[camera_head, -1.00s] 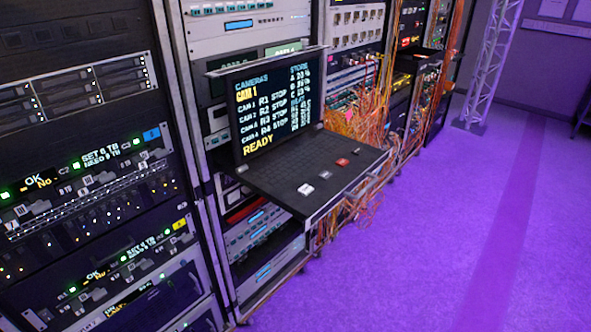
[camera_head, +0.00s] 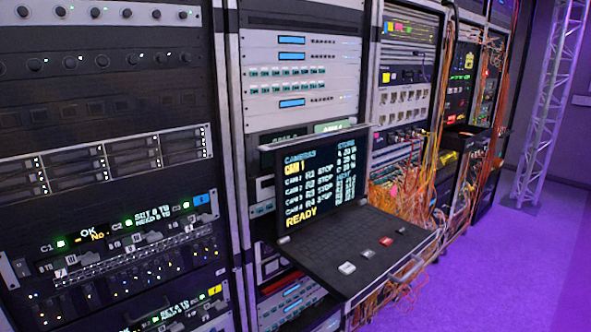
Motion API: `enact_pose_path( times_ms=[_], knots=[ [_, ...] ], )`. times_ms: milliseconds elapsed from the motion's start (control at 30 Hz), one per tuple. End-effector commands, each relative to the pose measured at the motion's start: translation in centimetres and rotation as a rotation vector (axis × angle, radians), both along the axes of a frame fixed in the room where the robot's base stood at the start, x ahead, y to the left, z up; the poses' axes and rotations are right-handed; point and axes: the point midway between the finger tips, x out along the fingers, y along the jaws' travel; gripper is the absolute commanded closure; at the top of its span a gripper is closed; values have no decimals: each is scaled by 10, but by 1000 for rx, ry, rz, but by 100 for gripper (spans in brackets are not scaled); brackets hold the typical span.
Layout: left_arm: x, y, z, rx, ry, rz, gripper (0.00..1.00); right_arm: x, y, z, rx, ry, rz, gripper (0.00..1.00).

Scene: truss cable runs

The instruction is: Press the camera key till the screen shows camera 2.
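The screen (camera_head: 318,182) stands upright at the back of a pull-out console in the rack. It reads CAMERAS, with CAM 1 highlighted in yellow at the top, several camera rows with STOP, and READY at the bottom. The console tray (camera_head: 345,250) in front of it is dark. It carries a white key (camera_head: 347,268), a dark or grey key (camera_head: 368,254) and a red key (camera_head: 386,241). Labels on the keys are too small to read, so I cannot tell which is the camera key. Neither of my grippers is in view.
Rack units with lit panels (camera_head: 110,240) fill the left. Orange cables (camera_head: 400,190) hang close to the console's right side. A white truss (camera_head: 548,110) stands at the far right. The purple floor (camera_head: 490,270) is clear at lower right.

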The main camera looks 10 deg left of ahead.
Motion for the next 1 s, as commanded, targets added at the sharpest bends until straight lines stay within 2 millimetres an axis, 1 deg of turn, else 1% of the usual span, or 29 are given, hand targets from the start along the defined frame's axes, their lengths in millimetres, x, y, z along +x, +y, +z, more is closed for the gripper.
enact_pose_path(
  times_ms=[33, 400, 500, 1000],
  knots=[
    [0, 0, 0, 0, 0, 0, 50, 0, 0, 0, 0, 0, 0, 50],
    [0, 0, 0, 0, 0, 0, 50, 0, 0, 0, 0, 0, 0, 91],
    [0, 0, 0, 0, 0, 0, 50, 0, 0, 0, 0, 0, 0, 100],
    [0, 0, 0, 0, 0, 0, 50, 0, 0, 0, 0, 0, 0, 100]
  ],
)
